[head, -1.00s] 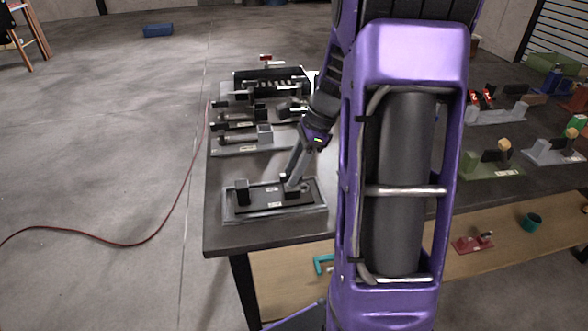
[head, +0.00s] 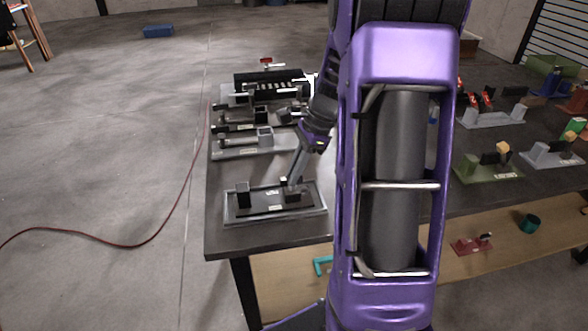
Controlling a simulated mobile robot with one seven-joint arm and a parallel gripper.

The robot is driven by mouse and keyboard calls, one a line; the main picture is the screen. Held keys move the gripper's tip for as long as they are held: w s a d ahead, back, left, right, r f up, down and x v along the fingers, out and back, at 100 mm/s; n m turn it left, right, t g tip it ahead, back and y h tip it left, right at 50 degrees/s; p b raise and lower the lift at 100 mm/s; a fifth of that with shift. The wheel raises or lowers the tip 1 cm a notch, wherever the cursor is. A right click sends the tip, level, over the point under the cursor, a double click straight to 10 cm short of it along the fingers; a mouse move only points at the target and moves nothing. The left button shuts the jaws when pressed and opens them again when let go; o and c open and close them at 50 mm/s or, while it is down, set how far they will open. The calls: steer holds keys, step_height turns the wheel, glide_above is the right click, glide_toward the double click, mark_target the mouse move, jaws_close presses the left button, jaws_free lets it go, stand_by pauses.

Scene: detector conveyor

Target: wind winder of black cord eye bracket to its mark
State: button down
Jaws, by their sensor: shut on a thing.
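The black cord eye bracket (head: 262,206) lies on a grey-rimmed tray base near the front left corner of the dark table. A small black upright block (head: 242,194) stands at its left end. A dark winder part (head: 292,196) sits at its right end. My gripper (head: 292,185) reaches down from the upper right and is shut on this winder part. The fingertips are small in the view, and the cord and the mark cannot be made out.
Several other grey and black fixtures (head: 240,145) stand behind on the same table (head: 230,240). More brackets, green (head: 490,170) and grey, stand on the right. A red cord (head: 140,243) lies on the floor at left. My purple arm hides the table's middle.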

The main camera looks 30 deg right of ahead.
steer(key=n+g+p, duration=0.1)
steer(key=n+p, duration=0.1)
steer(key=n, duration=0.1)
steer(key=shift+w+r+p, duration=0.1)
steer(key=shift+r+p, duration=0.1)
steer(key=shift+p, duration=0.2)
steer(key=n+g+p, duration=0.1)
steer(key=n+p, duration=0.1)
steer(key=n, duration=0.2)
steer(key=shift+w+g, duration=0.1)
steer(key=shift+g, duration=0.3)
steer(key=n+h+p, duration=0.1)
steer(key=n, duration=0.1)
steer(key=n+g+p, duration=0.1)
steer(key=n, duration=0.2)
steer(key=shift+w+a+f+g+h+p, duration=0.1)
steer(key=shift+a+f+g+h+p, duration=0.05)
steer(key=shift+g+h+p, duration=0.2)
steer(key=shift+n, duration=0.4)
steer(key=c, duration=0.9)
jaws_free()
